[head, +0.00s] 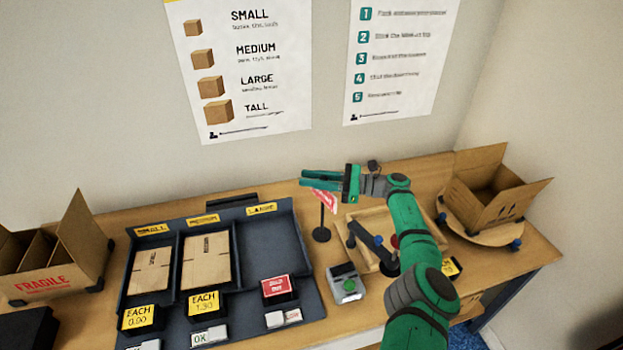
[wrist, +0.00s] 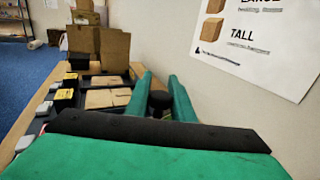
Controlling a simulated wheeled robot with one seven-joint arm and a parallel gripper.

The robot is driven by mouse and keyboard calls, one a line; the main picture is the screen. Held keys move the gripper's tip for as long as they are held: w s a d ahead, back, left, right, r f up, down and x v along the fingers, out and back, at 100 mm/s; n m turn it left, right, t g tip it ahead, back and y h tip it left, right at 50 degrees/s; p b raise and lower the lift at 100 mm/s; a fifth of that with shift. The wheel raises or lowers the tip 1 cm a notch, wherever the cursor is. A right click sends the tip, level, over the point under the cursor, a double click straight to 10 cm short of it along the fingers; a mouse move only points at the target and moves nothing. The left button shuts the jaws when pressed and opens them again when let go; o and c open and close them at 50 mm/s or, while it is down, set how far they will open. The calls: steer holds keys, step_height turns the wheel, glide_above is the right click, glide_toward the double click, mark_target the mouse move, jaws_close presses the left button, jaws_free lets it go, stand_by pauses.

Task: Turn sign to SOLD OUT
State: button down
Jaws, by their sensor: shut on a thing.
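A small red and white sign (head: 325,201) stands on a thin black post with a round black base (head: 321,234), at the back of the bench; its lettering is too small and tilted to read. My gripper (head: 305,179) is just above it, fingers reaching left. In the wrist view, my gripper (wrist: 160,82) has its green fingers on both sides of a dark round knob (wrist: 158,100), which looks like the top of the sign's post. The fingers hide part of the sign's top. A separate red card (head: 276,287) reading SOLD OUT stands before the tray's LARGE bay.
The dark tray (head: 226,197) holds flat cartons in its SMALL and MEDIUM bays; its LARGE bay is empty. A grey device with a green button (head: 346,284) and a wooden frame (head: 352,262) are near my arm. An open carton (head: 492,190) stands at right, a FRAGILE box (head: 50,284) at left.

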steer(key=shift+a+r, duration=0.2)
steer(key=shift+r, duration=0.1)
steer(key=c, duration=1.6)
jaws_free()
steer(key=shift+o, duration=0.3)
steer(key=shift+f, duration=0.1)
steer(key=shift+d, duration=0.1)
steer(key=s+r, duration=1.3)
steer(key=s, duration=0.1)
steer(key=shift+d, duration=0.25)
